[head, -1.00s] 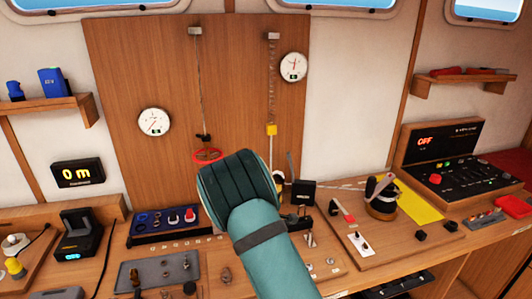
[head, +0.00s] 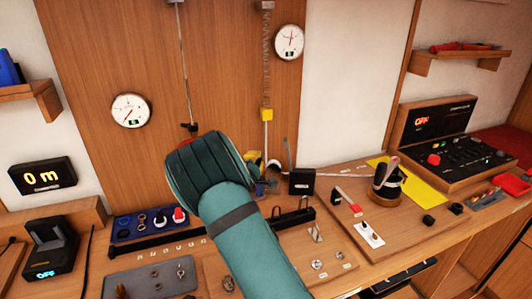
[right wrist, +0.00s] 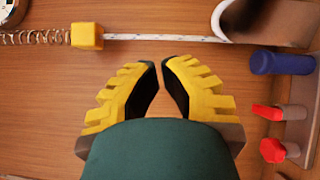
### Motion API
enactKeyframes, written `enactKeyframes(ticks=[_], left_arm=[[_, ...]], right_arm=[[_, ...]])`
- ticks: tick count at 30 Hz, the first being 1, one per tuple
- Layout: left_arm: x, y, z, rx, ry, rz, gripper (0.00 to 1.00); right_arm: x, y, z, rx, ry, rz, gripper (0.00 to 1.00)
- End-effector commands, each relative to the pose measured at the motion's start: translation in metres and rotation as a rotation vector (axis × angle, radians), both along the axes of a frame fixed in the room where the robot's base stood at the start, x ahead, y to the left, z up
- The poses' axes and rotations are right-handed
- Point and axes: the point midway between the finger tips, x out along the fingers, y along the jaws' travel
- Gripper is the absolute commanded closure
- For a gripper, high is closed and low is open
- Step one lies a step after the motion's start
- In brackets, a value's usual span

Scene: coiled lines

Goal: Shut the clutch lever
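I cannot tell for certain which part is the clutch lever. A thin grey lever (head: 287,152) stands upright beside the line at the foot of the wooden panel. A light bar with a red end (head: 354,208) lies on the board near the winch. My right gripper (right wrist: 160,75) is empty in the right wrist view, with its yellow fingers drawn together and hardly any gap at the tips. In the head view it is mostly hidden behind my teal wrist, left of the grey lever; a bit of yellow (head: 252,156) shows past it. My left gripper is out of view.
A yellow block (head: 266,114) hangs under a spring on the panel; it is also in the right wrist view (right wrist: 87,36). A black box (head: 301,181) and a winch (head: 387,185) stand to the right. A blue cylinder (right wrist: 282,63) and red knobs (right wrist: 271,151) lie right of my fingers.

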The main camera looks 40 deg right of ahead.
Motion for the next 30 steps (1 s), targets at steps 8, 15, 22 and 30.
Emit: enactKeyframes(ticks=[8, 15, 22, 30], left_arm=[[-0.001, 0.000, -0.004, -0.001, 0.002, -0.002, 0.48], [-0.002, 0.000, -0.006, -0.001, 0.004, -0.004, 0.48], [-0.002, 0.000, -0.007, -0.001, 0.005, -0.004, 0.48], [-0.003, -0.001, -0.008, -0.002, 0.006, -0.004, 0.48]], right_arm=[[0.027, -0.041, 0.002, -0.002, -0.001, -0.003, 1.00], [0.050, -0.074, 0.003, -0.001, -0.001, -0.002, 1.00], [0.033, -0.096, 0.009, 0.000, 0.000, -0.002, 1.00], [0.025, -0.105, 0.011, -0.001, -0.001, 0.000, 1.00]])
